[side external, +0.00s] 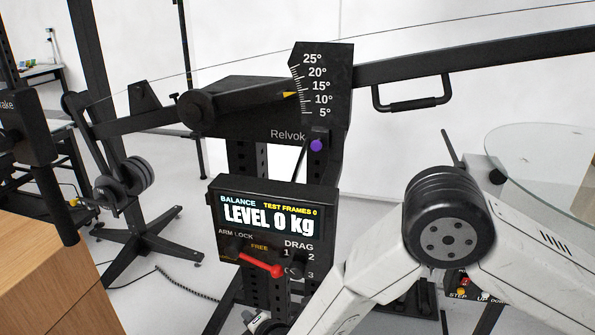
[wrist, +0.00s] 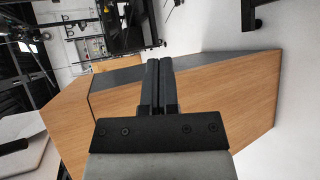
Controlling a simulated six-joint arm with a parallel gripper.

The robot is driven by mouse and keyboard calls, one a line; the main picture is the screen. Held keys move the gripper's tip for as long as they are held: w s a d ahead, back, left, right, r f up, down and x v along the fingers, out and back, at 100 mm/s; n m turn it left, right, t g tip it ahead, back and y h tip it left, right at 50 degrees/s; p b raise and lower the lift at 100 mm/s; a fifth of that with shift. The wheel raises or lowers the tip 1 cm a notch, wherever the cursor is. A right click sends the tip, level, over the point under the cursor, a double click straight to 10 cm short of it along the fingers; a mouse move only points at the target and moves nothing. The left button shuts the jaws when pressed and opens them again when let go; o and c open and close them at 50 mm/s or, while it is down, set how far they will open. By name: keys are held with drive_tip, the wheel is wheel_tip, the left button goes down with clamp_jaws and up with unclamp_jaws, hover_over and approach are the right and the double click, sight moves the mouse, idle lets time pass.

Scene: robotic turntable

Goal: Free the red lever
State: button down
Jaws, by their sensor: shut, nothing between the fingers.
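The red lever (side external: 260,264) is on the front of the black control panel (side external: 215,232), below the lit screen. It slants down to the right and ends in a red ball. "ARM LOCK" is printed above its left end and "FREE" just above its middle. My gripper (wrist: 153,63) shows in the wrist view with its two dark fingers together and nothing between them, over a wooden surface. I cannot make out the lever in the wrist view. The fingertips are not visible in the side view, so their distance from the lever cannot be told.
The screen (side external: 268,215) reads "LEVEL 0 kg". A black boom with an angle scale (side external: 318,85) rises above the panel; its yellow pointer is between 10° and 15°. A wooden block (side external: 50,280) stands at left. A glass-topped table (side external: 540,160) is at right.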

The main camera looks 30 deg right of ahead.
drive_tip(key=s+a+f+n+g+y, duration=0.1)
drive_tip(key=s+a+f+n+g, duration=0.4)
drive_tip(key=s+a+f+g, duration=0.4)
drive_tip(key=w+d+r+m+t+h, duration=0.1)
drive_tip(key=w+d+r+t+h, duration=0.4)
drive_tip(key=w+d+h, duration=0.5)
wheel_tip(320, 180, up, 2)
drive_tip(key=shift+w+d+h, duration=0.25)
drive_tip(key=shift+d+h, duration=0.05)
drive_tip(key=shift+d, duration=0.65)
drive_tip(key=shift+w, duration=0.1)
drive_tip(key=x, duration=1)
drive_tip(key=shift+d+r, duration=0.2)
drive_tip(key=shift+r, duration=0.85)
drive_tip(key=shift+d+r, duration=0.15)
drive_tip(key=shift+r, duration=0.9)
